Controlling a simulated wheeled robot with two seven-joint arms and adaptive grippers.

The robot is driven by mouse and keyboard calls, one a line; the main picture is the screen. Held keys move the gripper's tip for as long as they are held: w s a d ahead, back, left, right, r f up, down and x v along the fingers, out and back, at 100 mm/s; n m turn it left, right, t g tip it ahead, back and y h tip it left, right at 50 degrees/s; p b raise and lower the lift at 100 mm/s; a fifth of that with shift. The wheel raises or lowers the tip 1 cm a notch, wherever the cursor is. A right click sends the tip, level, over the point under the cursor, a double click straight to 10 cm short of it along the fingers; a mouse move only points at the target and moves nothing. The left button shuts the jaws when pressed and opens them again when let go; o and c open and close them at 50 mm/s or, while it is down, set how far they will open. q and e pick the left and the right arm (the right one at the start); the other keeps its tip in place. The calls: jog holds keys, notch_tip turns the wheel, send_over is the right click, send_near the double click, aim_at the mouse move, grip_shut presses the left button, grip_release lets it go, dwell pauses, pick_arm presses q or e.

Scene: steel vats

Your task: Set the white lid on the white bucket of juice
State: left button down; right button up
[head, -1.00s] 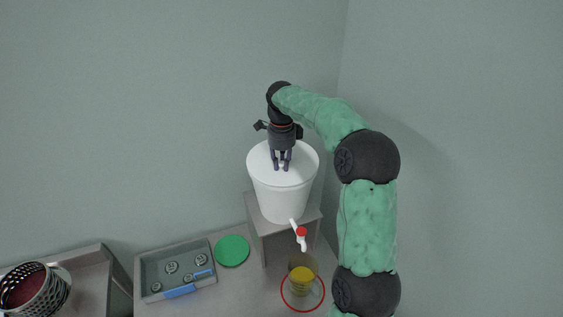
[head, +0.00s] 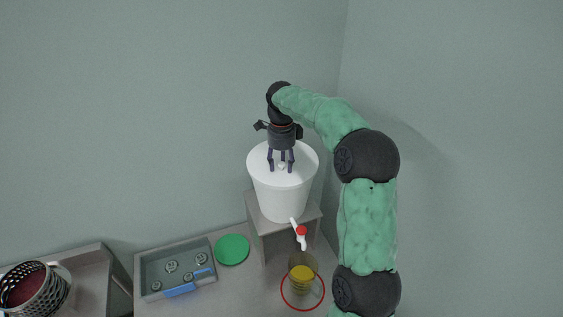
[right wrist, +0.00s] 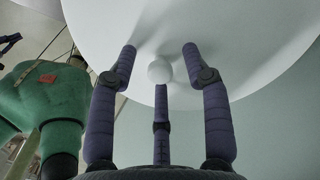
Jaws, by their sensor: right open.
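The white bucket (head: 281,200) stands upright on a grey raised stand, with a red-handled tap low on its front. The white lid (head: 304,160) lies over the bucket's top and covers its opening; it looks level. The lid also fills the upper part of the right wrist view (right wrist: 250,40), with its round knob (right wrist: 159,71) in the middle. My right gripper (head: 281,166) is above the lid with its fingers pointing down. Its three fingers are spread around the knob, apart from it. The juice inside is hidden. My left gripper is not in view.
Below the tap (head: 301,234) a clear cup with yellow content (head: 301,281) stands within a red ring. A green disc (head: 232,250) and a grey tray (head: 151,268) with several small parts lie left of the stand (head: 257,226). A perforated basket (head: 45,293) is far left.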

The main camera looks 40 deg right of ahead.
notch_tip(320, 180, up, 12)
dwell(0.6)
dwell(0.5)
